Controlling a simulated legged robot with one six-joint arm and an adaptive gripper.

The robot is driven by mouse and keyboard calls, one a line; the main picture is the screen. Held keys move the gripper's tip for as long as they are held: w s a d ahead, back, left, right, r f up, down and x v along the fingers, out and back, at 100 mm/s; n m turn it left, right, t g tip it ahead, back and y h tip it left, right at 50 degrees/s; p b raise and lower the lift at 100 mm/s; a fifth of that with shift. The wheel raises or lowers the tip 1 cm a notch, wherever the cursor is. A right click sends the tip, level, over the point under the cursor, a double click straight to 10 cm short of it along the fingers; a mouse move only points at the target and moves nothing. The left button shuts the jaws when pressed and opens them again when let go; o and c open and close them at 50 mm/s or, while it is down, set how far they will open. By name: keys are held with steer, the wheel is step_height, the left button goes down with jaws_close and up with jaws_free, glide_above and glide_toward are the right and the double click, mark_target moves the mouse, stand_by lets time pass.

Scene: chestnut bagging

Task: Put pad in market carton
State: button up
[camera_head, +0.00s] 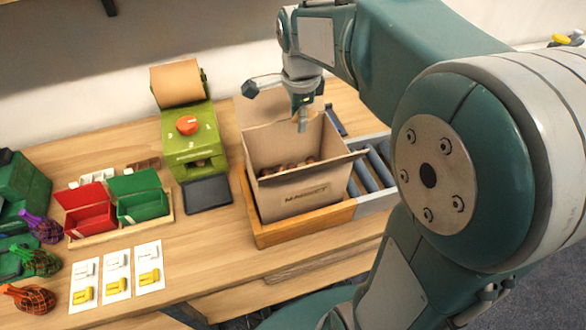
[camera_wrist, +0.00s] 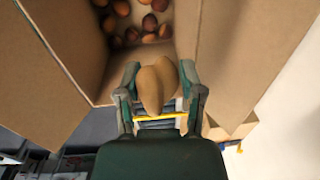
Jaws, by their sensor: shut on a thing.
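The market carton (camera_head: 295,205) is an open brown cardboard box with MARKET printed on its front, standing upright in a wooden frame. Its flaps are spread, and several chestnuts (camera_wrist: 130,20) lie on its floor. My gripper (camera_head: 301,118) is over the carton's right part, pointing down. In the wrist view my gripper (camera_wrist: 158,85) is shut on the tan, folded-looking pad (camera_wrist: 152,90). The pad is held between both fingers, close to a carton wall (camera_wrist: 108,82). I cannot tell whether it touches the carton.
A roller conveyor (camera_head: 372,172) lies right of the carton. A green machine (camera_head: 197,150) with a brown roll stands to its left. Red (camera_head: 88,212) and green (camera_head: 140,203) bins, white cards (camera_head: 117,275) and net bags (camera_head: 35,300) are farther left.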

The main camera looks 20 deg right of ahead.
mark_target(298, 166)
step_height(298, 166, down, 16)
steer(key=shift+f, duration=0.1)
stand_by(0.5)
steer(key=o, duration=0.5)
steer(key=shift+c, duration=0.2)
step_height(298, 166, up, 12)
steer(key=s, duration=0.1)
stand_by(0.4)
